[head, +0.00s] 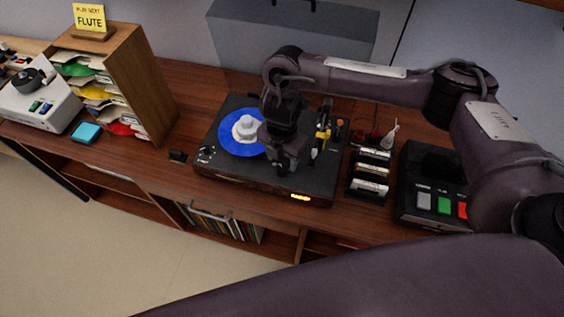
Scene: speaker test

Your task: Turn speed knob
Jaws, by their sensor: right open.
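The turntable (217,164) is a black deck on the wooden cabinet. A blue record (233,140) with a white piece (246,127) at its centre lies on it. A yellow-and-black tonearm part (322,138) stands at its right side. My right gripper (283,167) points down over the deck, just right of the record, and is open. I cannot tell whether it touches the deck. I cannot make out the speed knob; the gripper hides part of the deck. A lit yellow display (300,197) shows at the deck's front edge. My left gripper is not in view.
A wooden sorter (145,80) with coloured sleeves and a yellow "FLUTE" note (89,17) stands at the left. Several small silver-and-black items (371,170) and a button box (408,178) stand right of the turntable.

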